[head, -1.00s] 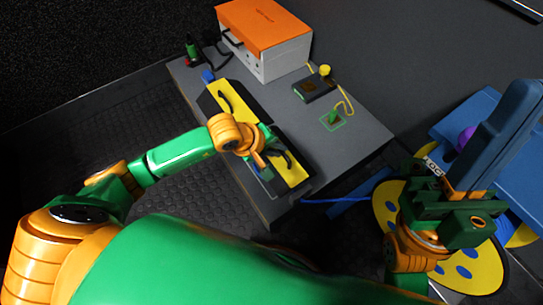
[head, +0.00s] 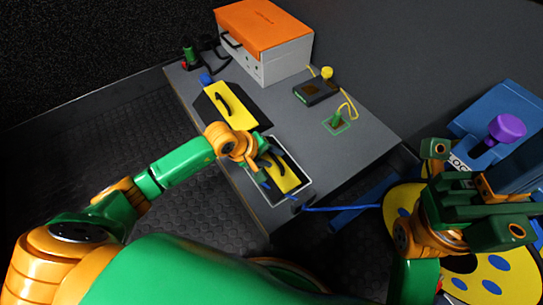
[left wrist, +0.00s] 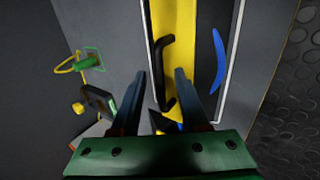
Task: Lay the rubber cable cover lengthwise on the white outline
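A yellow cover section with a black handle (head: 289,181) lies inside a white outline (head: 309,188) on the grey bench. Its yellow strip runs along the outline and also shows in the left wrist view (left wrist: 183,22), between the white lines. Another yellow section with black sides and a handle (head: 238,112) lies in line behind it; my arm hides whether they join. My left gripper (head: 262,166) is above the front section. In the left wrist view its fingers (left wrist: 161,78) are apart, with part of the handle seen between them. My right gripper (head: 478,195) is away at the right; its jaw gap is unclear.
A blue cable (head: 345,208) runs off the bench's front end, and part bulges beside the front section. An orange-lidded white case (head: 275,62) stands at the back. A dark box (head: 316,91) and a green plug (head: 338,119) lie on the right. Blue equipment (head: 500,118) stands farther right.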

